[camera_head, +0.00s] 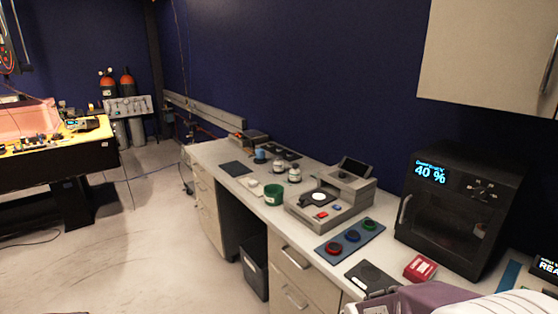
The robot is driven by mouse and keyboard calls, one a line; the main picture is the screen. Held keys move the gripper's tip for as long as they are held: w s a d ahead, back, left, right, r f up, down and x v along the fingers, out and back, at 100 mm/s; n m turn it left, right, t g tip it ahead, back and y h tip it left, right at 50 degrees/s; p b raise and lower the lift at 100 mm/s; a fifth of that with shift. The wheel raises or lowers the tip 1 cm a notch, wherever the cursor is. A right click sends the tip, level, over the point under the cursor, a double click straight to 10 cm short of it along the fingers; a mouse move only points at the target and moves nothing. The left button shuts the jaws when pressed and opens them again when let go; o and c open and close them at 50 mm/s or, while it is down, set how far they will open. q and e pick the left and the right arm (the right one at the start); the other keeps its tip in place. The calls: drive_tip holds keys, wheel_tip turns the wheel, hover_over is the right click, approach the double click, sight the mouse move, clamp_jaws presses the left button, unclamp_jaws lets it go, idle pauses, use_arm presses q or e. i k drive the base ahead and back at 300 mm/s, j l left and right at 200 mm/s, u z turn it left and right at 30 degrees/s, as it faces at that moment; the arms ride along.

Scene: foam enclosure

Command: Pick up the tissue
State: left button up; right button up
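I cannot make out a tissue for certain. A small pale item (250,182) lies on the white counter (222,154), left of a green cup (273,194); it is too small to identify. At the bottom right, a white ridged thing (505,303) and a purple thing (432,299) are cut off by the frame edge, and I cannot tell what they are. Neither of my grippers can be made out in this view.
A grey device (330,205), a blue mat with round pieces (350,237), a red box (420,268) and a black oven-like unit reading 40 % (455,205) stand on the counter. A wall cabinet (490,55) hangs above. Open floor (140,240) lies left.

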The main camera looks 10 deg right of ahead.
sight(253, 183)
drive_tip(key=i+j, duration=0.25)
drive_tip(key=i, duration=0.15)
drive_tip(key=i+j+z, duration=0.1)
drive_tip(key=i+j, duration=0.15)
drive_tip(key=i, duration=0.1)
